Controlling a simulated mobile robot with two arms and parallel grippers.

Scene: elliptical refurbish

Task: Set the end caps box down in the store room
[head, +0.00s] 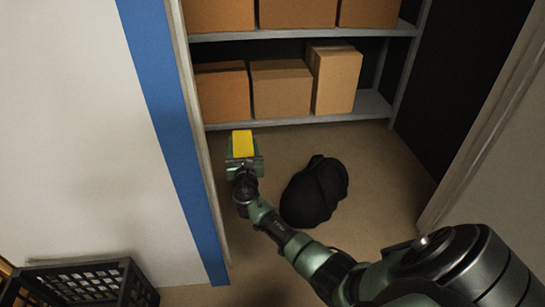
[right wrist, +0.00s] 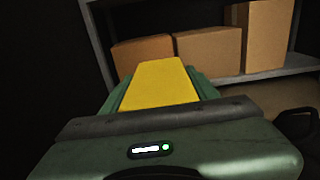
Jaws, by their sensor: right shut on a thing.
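A yellow box (head: 243,143), which I take to be the end caps box, is in my right gripper (head: 243,157). It also shows in the right wrist view (right wrist: 160,84), between the green fingers of the gripper (right wrist: 160,88). The right gripper is shut on it. In the head view the arm reaches through the doorway, and the box appears in front of the lower shelf, near the left door frame. I cannot tell how high it is above the floor. My left gripper is not in view.
Metal shelving (head: 290,121) at the back holds several cardboard boxes (head: 281,88). A black bag-like thing (head: 314,191) lies on the floor right of my arm. The floor (head: 390,180) at right is clear. A black crate (head: 86,283) is outside, lower left. Door frames flank the opening.

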